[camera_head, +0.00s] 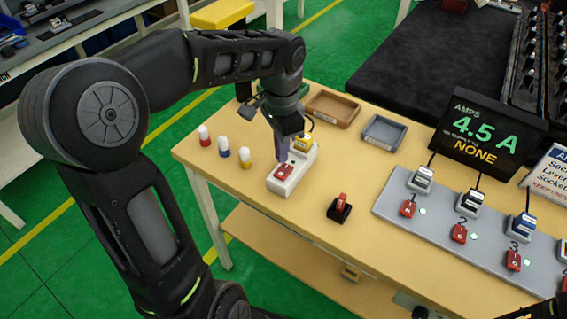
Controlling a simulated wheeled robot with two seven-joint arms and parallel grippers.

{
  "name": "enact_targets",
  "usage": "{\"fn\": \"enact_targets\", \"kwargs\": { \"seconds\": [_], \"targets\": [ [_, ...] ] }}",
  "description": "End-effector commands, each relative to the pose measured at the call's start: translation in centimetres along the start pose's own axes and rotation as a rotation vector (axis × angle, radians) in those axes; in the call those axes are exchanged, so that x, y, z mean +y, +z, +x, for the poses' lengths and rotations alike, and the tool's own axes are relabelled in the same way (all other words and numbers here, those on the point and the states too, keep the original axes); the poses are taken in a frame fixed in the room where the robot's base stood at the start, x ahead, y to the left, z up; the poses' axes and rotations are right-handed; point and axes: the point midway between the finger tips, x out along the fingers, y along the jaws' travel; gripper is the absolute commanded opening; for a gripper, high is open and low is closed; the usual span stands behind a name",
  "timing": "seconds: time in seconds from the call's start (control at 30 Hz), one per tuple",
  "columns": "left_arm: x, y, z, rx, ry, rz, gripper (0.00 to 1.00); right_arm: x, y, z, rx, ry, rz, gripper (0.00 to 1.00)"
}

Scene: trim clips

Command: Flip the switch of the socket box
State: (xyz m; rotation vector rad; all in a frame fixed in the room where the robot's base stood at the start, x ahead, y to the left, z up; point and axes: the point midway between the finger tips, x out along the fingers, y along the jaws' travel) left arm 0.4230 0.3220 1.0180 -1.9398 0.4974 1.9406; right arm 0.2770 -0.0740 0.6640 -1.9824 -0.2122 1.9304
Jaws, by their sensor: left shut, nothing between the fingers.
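The white socket box (306,163) lies on the wooden table, left of the middle. It has a red switch (284,171) at its near end and a yellow plug (303,143) at its far end. My left gripper (282,157) reaches down over the box from behind, its fingers shut and empty. The fingertips are at or just above the far edge of the red switch; I cannot tell whether they touch. The gripper hides part of the box between switch and plug. My right gripper is not clearly seen.
Red, blue and yellow capped pegs (224,153) stand left of the box. A small black block with a red lever (340,208) stands right of it. A grey panel (390,196) with numbered switches and plugs, and a display (488,138) reading 4.5 A, are at right. Two trays (383,131) lie behind.

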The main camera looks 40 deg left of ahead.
Motion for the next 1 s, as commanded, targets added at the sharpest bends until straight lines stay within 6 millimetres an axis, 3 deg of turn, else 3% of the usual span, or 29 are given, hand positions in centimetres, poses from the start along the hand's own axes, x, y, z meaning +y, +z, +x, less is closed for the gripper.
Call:
{"fn": "enact_targets", "kwargs": {
  "seconds": [0.23, 1.0],
  "targets": [
    [0.0, 0.0, -2.0, 0.001, 0.0, 0.0, 0.0, -0.6, 0.0, -1.6, 0.0, 0.0, 0.0, 0.36],
    [0.0, 0.0, -2.0, 0.0, 0.0, 0.0, 0.0, -0.1, 0.5, -1.2, -0.013, 0.014, 0.009, 0.36]
  ]
}}
